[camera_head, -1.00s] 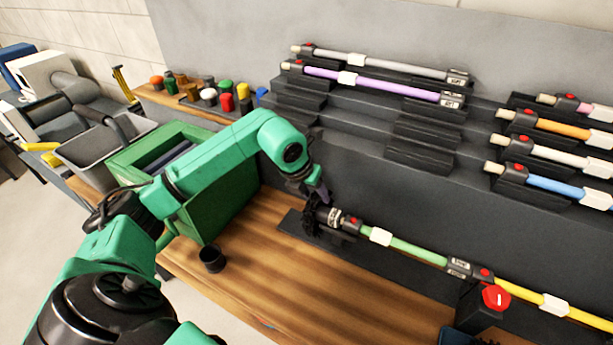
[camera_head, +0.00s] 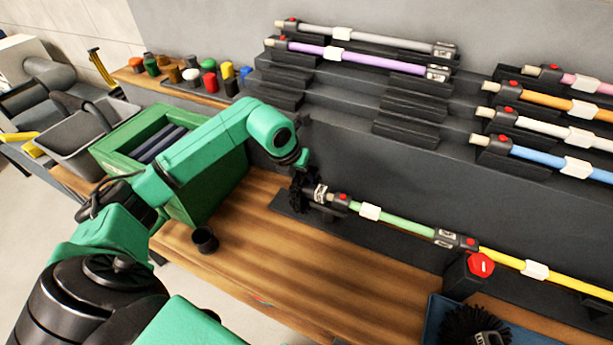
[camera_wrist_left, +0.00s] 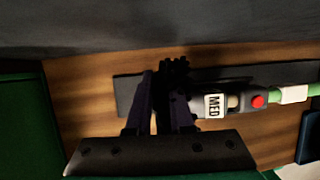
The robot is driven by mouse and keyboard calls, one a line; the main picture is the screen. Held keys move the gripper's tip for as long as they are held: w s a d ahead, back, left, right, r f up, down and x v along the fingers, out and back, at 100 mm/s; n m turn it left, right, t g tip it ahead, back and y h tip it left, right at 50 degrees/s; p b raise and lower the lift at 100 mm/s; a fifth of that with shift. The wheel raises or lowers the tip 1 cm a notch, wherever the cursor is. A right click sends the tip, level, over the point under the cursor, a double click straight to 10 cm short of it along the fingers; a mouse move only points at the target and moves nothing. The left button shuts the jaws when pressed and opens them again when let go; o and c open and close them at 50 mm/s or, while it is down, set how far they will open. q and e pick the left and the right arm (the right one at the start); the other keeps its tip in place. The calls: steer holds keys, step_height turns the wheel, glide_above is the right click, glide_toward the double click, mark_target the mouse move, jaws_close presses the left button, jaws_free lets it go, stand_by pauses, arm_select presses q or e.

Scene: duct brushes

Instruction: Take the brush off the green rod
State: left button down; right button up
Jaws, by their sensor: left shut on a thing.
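The green rod (camera_head: 405,225) lies along the bench in line with a yellow rod. The black brush (camera_head: 297,192) is at its left end, bristles leftmost, with a white-labelled collar (camera_head: 320,193). In the left wrist view, the collar reads MED (camera_wrist_left: 214,105), and a short pale piece shows between it and the rod's red button (camera_wrist_left: 259,101). My left gripper (camera_head: 302,162) is at the brush from above; its fingers (camera_wrist_left: 163,100) are shut on the brush, hiding part of it. My right gripper is not in view.
A clamp with a red knob (camera_head: 481,265) stands near the rods' joint. A blue tray (camera_head: 436,318) holding another black brush is at the front right. A green crate (camera_head: 205,190) and a small black cup (camera_head: 204,240) are left. Racked rods (camera_head: 360,58) line the back.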

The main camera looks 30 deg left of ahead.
arm_select(q)
steer(key=shift+s+a+b, duration=0.1)
steer(key=shift+a+b, duration=0.6)
steer(key=shift+a, duration=1.4)
step_height(320, 180, up, 8)
steer(key=a+p, duration=0.1)
steer(key=p, duration=0.4)
steer(key=shift+a, duration=0.25)
